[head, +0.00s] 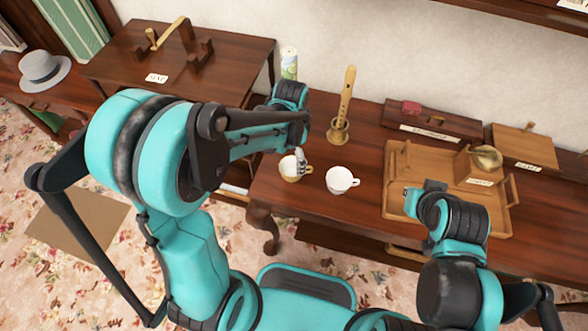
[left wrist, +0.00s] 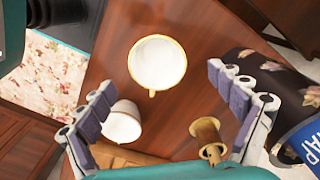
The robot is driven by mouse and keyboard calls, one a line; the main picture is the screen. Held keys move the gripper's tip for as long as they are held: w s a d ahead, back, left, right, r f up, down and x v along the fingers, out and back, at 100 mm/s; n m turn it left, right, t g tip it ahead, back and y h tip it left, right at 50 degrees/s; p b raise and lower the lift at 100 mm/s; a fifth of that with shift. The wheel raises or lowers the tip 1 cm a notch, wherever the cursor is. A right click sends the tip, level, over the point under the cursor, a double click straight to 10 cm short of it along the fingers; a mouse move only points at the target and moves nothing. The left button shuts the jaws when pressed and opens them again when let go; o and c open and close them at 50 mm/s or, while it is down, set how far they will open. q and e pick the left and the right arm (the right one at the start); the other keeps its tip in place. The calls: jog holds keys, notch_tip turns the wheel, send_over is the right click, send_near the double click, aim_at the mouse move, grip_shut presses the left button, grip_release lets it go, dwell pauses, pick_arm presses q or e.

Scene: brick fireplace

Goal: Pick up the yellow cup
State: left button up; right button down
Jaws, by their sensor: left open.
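The yellow cup (head: 289,170), white inside with a yellow rim and handle, stands upright near the left end of the dark wooden table. A white cup (head: 341,179) stands just right of it. My left gripper (head: 300,157) is over the yellow cup and partly covers it in the head view. In the left wrist view, the open left gripper (left wrist: 160,82) has its fingers spread to either side, with the yellow cup (left wrist: 157,62) beyond and between them. The white cup (left wrist: 122,123) is close to one finger. Of my right arm, the fingers cannot be made out.
A brass holder (head: 338,132) with a wooden flute (head: 347,92) stands behind the cups. The table's front edge is close to the cups.

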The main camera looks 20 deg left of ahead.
aim_at(292, 166)
pick_arm(q)
notch_tip(292, 166, down, 6)
jog(key=b, duration=0.2)
jog(key=shift+s+d+r+b, duration=0.1)
jog(key=shift+d+b, duration=0.05)
jog(key=shift+b, duration=0.2)
jog(key=shift+r, duration=0.1)
jog(key=shift+c, duration=0.3)
jog(key=c, duration=1.2)
